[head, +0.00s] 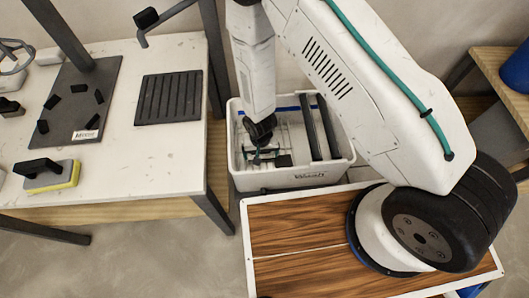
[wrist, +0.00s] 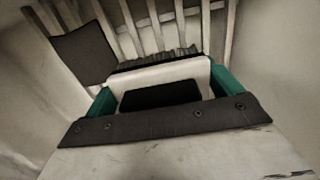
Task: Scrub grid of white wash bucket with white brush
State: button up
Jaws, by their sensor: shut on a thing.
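The white wash bucket (head: 300,182) stands on the floor between the left table and the wood-topped surface. My gripper (head: 262,152) reaches down into it. In the wrist view my gripper (wrist: 164,96) has its green fingers shut on the white brush (wrist: 165,73), one at each side. The brush's dark bristles (wrist: 150,60) face the slatted grid (wrist: 135,25) inside the bucket and appear close to or against it. I cannot tell if they touch. In the head view the brush is mostly hidden by my gripper.
Two black rollers (head: 310,130) lie along the bucket's right side. A dark square piece (wrist: 83,53) is left of the brush. The left table (head: 150,175) holds a black ribbed mat (head: 168,98), a mixer stand (head: 75,105) and a yellow sponge float (head: 55,178). The wood-topped surface (head: 300,255) is in front.

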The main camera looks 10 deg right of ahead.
jog(key=shift+a+f, duration=0.1)
jog(key=shift+a, duration=1.65)
jog(key=shift+d, duration=4.15)
jog(key=shift+w+a, duration=0.1)
jog(key=shift+a, duration=4.05)
jog(key=shift+a+r, duration=0.1)
jog(key=shift+r, duration=4)
jog(key=shift+w, duration=0.1)
